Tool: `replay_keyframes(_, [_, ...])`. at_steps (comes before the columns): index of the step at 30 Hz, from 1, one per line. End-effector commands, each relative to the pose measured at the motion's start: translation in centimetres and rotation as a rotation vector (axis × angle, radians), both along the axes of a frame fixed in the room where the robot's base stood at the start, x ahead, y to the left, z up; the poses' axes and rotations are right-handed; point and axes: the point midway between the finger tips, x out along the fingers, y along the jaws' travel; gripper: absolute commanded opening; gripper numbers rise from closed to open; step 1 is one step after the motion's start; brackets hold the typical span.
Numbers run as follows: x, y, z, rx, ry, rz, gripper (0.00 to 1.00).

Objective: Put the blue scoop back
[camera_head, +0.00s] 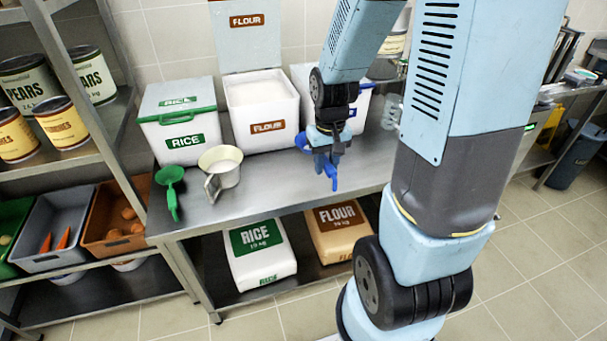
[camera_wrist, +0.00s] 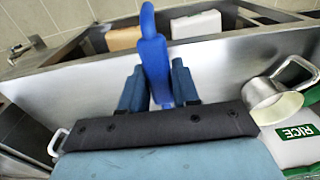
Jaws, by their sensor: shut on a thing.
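My gripper (camera_head: 328,158) is above the steel counter (camera_head: 262,184), in front of the flour bin and a partly hidden bin to its right. It is shut on the blue scoop (camera_head: 333,177). In the wrist view the blue scoop (camera_wrist: 154,55) stands up between the two fingers of my gripper (camera_wrist: 158,88). Only part of the scoop shows in either view. The open flour bin (camera_head: 262,110) is white, has a FLOUR label, and its lid (camera_head: 246,37) stands raised behind it. White flour shows inside.
A RICE bin (camera_head: 180,122) with a green lid stands at the left. RICE (camera_head: 262,252) and FLOUR (camera_head: 337,231) sacks sit on the lower shelf.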

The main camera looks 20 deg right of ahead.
Motion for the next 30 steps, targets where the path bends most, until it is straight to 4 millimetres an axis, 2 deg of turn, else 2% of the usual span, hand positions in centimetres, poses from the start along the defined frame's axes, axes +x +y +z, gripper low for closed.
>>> replay_keyframes(5, [1.2, 0.0, -0.7, 0.000, 0.001, 0.000, 0.00])
replay_keyframes(20, [8.9, 0.3, -4.2, 0.001, 0.001, 0.011, 0.00])
replay_keyframes(30, [12.2, 0.3, -8.2, 0.001, 0.002, 0.012, 0.00])
